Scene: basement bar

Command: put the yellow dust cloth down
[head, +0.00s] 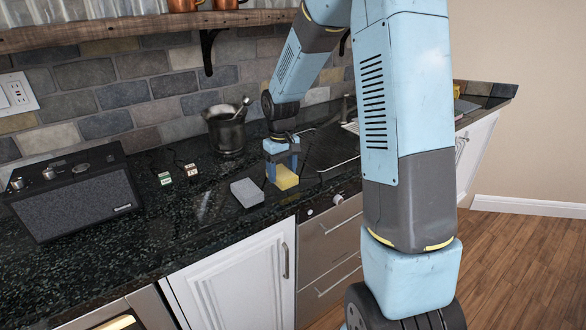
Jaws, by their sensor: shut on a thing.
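The yellow dust cloth (286,179) shows as a small block-like folded piece near the front edge of the dark stone counter (150,245). My gripper (281,172) points down from above and is shut on the cloth, its blue fingers covering part of it. The cloth's underside is at or just above the counter top; I cannot tell whether it touches.
A grey block (247,192) lies just left of the cloth. A dark metal pot (226,133) stands behind, near the tiled wall. A black radio (76,195) and two small boxes (165,178) are at left. The counter between radio and grey block is mostly clear.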

